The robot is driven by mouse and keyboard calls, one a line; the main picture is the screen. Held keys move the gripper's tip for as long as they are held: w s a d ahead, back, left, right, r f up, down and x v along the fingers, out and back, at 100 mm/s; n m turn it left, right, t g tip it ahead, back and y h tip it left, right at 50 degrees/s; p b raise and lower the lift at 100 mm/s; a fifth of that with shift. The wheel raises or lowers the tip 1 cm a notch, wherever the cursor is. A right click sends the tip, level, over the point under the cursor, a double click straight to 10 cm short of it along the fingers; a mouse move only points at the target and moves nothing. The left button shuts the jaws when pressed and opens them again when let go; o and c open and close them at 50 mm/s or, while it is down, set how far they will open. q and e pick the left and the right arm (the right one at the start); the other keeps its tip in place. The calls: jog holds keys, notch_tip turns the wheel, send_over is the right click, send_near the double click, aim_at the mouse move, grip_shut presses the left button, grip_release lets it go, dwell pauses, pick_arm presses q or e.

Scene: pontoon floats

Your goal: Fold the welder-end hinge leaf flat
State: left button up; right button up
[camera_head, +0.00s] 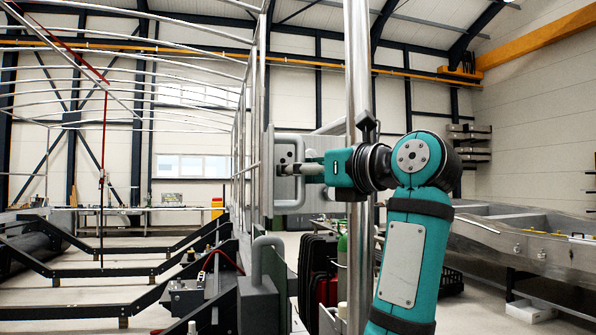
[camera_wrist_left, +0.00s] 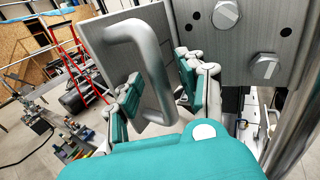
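The hinge leaf (camera_wrist_left: 112,48) is a grey metal plate, standing upright and seen close in the left wrist view. A thick D-shaped handle (camera_wrist_left: 150,62) is fixed to it. My left gripper (camera_wrist_left: 162,82) has one finger on each side of the handle bar, with gaps showing between the pads and the bar, so it looks open around it. In the head view the leaf (camera_head: 290,202) stands beside a tall steel post, and my left gripper (camera_head: 292,168) is at its face, partly hiding it. My right gripper is in neither view.
A bolted bracket plate (camera_wrist_left: 240,42) adjoins the leaf. A bright vertical post (camera_head: 359,75) stands just behind my arm. A grey machine with a bent pipe (camera_head: 262,262) is below the gripper. A long metal float (camera_head: 500,235) lies at right, and black frames (camera_head: 100,272) at left.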

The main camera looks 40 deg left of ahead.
pick_arm(q)
jog(key=c, duration=0.4)
jog(key=shift+a, duration=0.15)
grip_shut()
jog(key=shift+a, duration=0.1)
